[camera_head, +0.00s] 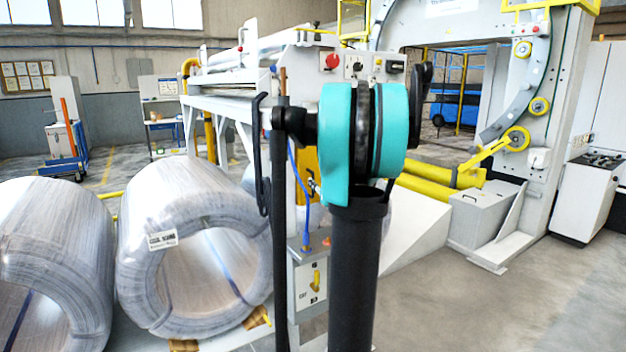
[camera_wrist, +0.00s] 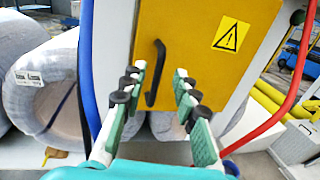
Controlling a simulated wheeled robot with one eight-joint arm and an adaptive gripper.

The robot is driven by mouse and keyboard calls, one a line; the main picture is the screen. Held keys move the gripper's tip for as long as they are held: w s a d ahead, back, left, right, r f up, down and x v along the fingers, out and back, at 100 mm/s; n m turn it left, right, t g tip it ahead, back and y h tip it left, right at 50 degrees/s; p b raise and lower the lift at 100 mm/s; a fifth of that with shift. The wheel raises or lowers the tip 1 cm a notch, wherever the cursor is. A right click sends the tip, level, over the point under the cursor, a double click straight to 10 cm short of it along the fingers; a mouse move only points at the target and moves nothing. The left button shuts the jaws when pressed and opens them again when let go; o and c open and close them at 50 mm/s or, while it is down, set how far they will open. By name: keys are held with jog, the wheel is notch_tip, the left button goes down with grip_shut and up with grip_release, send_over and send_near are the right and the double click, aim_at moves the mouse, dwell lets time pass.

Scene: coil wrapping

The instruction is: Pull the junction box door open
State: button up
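The junction box door (camera_wrist: 185,35) is an orange-yellow panel with a warning triangle label (camera_wrist: 231,35). It looks shut in the wrist view. A black vertical bar handle (camera_wrist: 155,72) stands near its lower left. My gripper (camera_wrist: 158,82) is open, with its green-padded fingers spread to the left and right of the handle. I cannot tell from this view whether the fingertips reach the handle in depth. In the head view only a strip of the yellow door (camera_head: 303,165) shows; my arm hides the rest and the gripper.
A blue hose (camera_wrist: 87,65) runs left of the door and a red hose (camera_wrist: 290,95) right of it. Wrapped wire coils (camera_head: 195,245) stand at the left. A small control box (camera_head: 310,285) sits below the door. Open floor (camera_head: 470,300) lies at the right.

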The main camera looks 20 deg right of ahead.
aim_at(313, 178)
jog(key=w, duration=0.5)
jog(key=shift+w, duration=0.35)
grip_shut()
